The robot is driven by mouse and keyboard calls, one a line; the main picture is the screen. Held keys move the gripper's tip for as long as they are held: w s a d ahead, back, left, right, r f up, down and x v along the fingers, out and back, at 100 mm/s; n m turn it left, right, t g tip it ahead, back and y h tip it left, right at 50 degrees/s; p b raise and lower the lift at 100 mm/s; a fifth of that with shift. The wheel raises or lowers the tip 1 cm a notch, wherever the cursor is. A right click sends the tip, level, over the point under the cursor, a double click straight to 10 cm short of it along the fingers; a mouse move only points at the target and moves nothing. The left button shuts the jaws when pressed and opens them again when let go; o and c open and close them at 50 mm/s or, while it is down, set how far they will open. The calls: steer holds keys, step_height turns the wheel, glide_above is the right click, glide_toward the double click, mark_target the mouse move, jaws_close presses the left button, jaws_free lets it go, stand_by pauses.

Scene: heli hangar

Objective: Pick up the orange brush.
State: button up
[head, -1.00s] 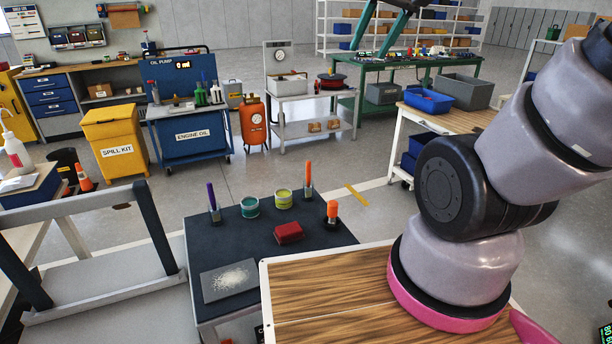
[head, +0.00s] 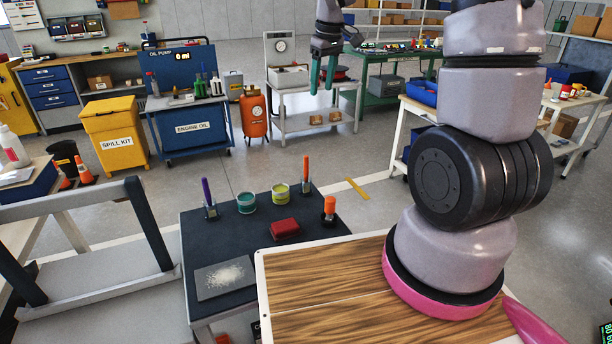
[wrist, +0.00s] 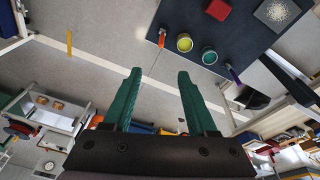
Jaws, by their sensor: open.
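The orange brush (head: 306,168) stands upright, handle up, at the back right of the dark-topped bench (head: 237,258), beside the yellow can (head: 280,194). In the wrist view the orange brush (wrist: 161,40) shows near the bench edge, beyond my fingertips. My gripper (head: 322,86) hangs in the air above and behind the bench in the head view, fingers pointing down. In the wrist view its green fingers (wrist: 159,76) are apart with nothing between them. The gripper is clear of the brush.
On the bench are a purple brush (head: 208,197), teal can (head: 247,203), red block (head: 285,229), short orange item (head: 329,208) with a dark base, and grey plate (head: 224,276) with pale grains. A wooden-topped surface (head: 325,291) adjoins the bench front.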

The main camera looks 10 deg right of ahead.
steer(key=w+a+f+n+g, duration=0.2)
steer(key=w+f+n, duration=0.25)
steer(key=f, duration=0.95)
glide_above(306, 161)
steer(key=shift+h, duration=0.3)
steer(key=f, duration=0.7)
steer(key=shift+w+d+f, duration=0.15)
steer(key=shift+w+d, duration=0.1)
step_height(306, 161, down, 6)
steer(key=shift+w+a+f, duration=0.15)
steer(key=shift+f, duration=0.05)
jaws_close()
